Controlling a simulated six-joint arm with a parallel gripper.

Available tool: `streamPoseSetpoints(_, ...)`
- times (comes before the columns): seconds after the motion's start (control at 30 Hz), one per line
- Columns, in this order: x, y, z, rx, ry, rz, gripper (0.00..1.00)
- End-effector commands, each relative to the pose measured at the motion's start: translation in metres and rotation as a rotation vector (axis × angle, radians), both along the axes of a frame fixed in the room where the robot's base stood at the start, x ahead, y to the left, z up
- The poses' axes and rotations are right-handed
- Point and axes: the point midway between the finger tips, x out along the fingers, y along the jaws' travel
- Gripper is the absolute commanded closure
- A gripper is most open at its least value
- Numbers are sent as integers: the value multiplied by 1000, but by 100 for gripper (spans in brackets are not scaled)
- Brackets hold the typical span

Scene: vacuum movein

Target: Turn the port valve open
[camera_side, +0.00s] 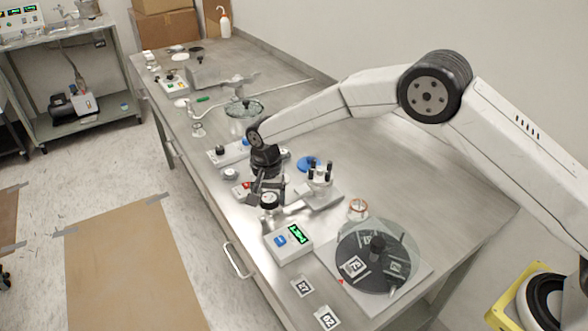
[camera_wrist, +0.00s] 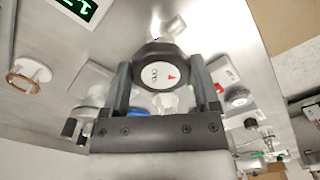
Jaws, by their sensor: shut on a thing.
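The port valve shows in the wrist view as a black faceted knob (camera_wrist: 150,51) with a white round face bearing dark marks and a red arrow. My gripper (camera_wrist: 161,66) is shut on this knob, one finger on each side. The fingers partly hide the knob's sides.
A white gauge box (camera_side: 289,242) with a green display stands close in front of the knob. A metal fitting with black posts (camera_side: 319,178) and a blue disc (camera_side: 308,163) are behind it. A dark round plate under a clear cover (camera_side: 376,260) is at right. Glassware (camera_side: 244,108) stands farther back.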

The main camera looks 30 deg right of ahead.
Motion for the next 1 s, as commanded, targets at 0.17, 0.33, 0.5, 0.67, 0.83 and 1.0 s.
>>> streamPoseSetpoints(0.17, 0, -1, 1, 0, -1, 168, 81)
streamPoseSetpoints(0.33, 0, -1, 1, 0, -1, 330, 81)
streamPoseSetpoints(0.5, 0, -2, 2, 0, -1, 492, 81)
streamPoseSetpoints(0.67, 0, -2, 2, 0, -2, 643, 81)
streamPoseSetpoints(0.83, 0, -3, 2, 0, -2, 805, 81)
streamPoseSetpoints(1.0, 0, -3, 2, 0, -2, 966, 81)
